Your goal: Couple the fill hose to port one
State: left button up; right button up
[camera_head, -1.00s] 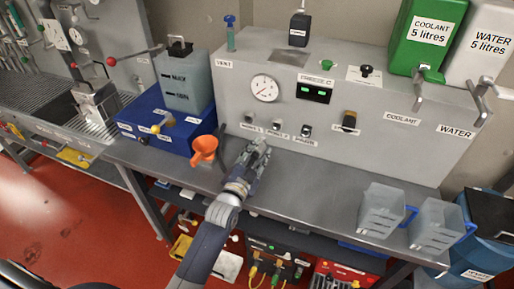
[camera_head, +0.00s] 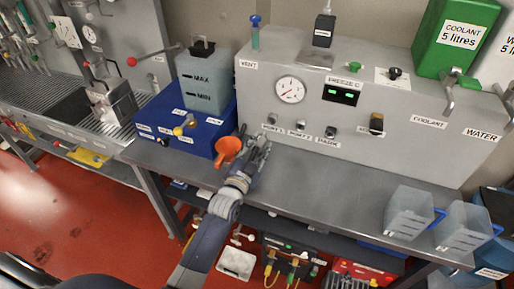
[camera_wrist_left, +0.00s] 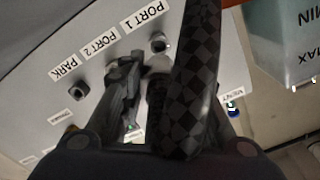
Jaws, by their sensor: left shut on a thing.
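My left gripper (camera_head: 262,147) is in front of the grey panel (camera_head: 400,150), just below port one (camera_head: 272,118). It is shut on the fill hose, a dark checkered hose (camera_wrist_left: 192,85) that crosses the left wrist view. The hose's coupling end (camera_wrist_left: 157,88) is partly hidden by the fingers. In that view the open socket of port one (camera_wrist_left: 159,43) shows beside the PORT 1 label, apart from the gripper. Whether the coupling touches the panel cannot be told. Port two (camera_head: 300,125) and the park socket (camera_head: 330,132) are to the right. My right gripper is not in view.
Two clear jugs (camera_head: 410,212) stand at the bench's right. The bench between (camera_head: 335,178) is clear.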

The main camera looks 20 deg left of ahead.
aim_at(264, 134)
pick_arm(q)
jog(key=w+b, duration=0.1)
jog(key=w, duration=0.1)
jog(key=shift+w+d, duration=0.1)
jog(key=shift+w, duration=0.3)
jog(key=shift+w+b, duration=0.35)
jog(key=shift+w, duration=0.9)
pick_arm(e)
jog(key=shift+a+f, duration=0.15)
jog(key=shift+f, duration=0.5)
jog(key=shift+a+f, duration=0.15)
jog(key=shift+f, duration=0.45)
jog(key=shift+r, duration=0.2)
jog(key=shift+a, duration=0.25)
pick_arm(q)
jog(key=shift+r, duration=0.1)
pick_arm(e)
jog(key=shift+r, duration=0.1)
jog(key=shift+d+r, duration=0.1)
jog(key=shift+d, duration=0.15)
pick_arm(q)
jog(key=shift+w+b, duration=0.45)
jog(key=shift+w, duration=0.6)
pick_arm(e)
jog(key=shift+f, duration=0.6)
